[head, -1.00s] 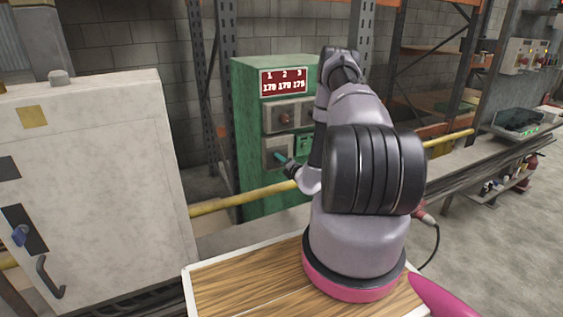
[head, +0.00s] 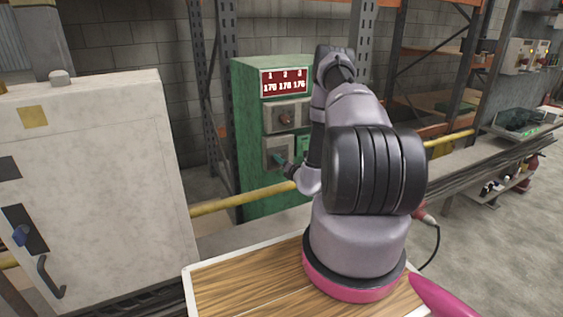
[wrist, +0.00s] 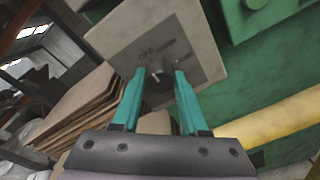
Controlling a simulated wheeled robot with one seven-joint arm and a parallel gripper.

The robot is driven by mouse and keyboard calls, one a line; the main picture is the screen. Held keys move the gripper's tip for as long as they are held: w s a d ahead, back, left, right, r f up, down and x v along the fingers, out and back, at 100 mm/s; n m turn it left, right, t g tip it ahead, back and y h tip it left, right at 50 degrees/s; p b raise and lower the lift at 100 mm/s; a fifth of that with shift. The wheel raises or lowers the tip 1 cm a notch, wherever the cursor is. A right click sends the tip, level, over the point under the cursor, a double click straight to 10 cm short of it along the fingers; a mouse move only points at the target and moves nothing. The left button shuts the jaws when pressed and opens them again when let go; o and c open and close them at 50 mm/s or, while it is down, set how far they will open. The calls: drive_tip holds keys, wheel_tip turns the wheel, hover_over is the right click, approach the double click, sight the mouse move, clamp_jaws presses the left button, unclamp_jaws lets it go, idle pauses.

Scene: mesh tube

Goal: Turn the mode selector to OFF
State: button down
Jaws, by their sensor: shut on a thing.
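The green cabinet (head: 245,130) stands behind my arm, with a red number display at its top. The mode selector is a small knob (wrist: 157,77) on the lower grey plate (head: 270,143), which also shows in the wrist view (wrist: 125,35). My gripper (head: 279,158) is at this plate. In the wrist view its teal fingers (wrist: 160,73) are on either side of the knob and shut on it. The fingers partly hide the knob, and the plate looks tilted there.
A second grey plate with a knob (head: 286,118) sits just above. A yellow rail (head: 235,198) runs across the cabinet's front and also shows at the right in the wrist view (wrist: 275,118). A pale cabinet (head: 110,180) stands at the left. Stacked boards (wrist: 75,108) show in the wrist view.

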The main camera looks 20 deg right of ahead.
drive_tip(key=shift+s+f, duration=0.1)
drive_tip(key=shift+c, duration=2.2)
unclamp_jaws()
drive_tip(key=s+r, duration=0.1)
drive_tip(key=s, duration=0.9)
drive_tip(key=shift+s+d, duration=0.2)
drive_tip(key=shift+s, duration=0.15)
drive_tip(key=shift+r, duration=0.1)
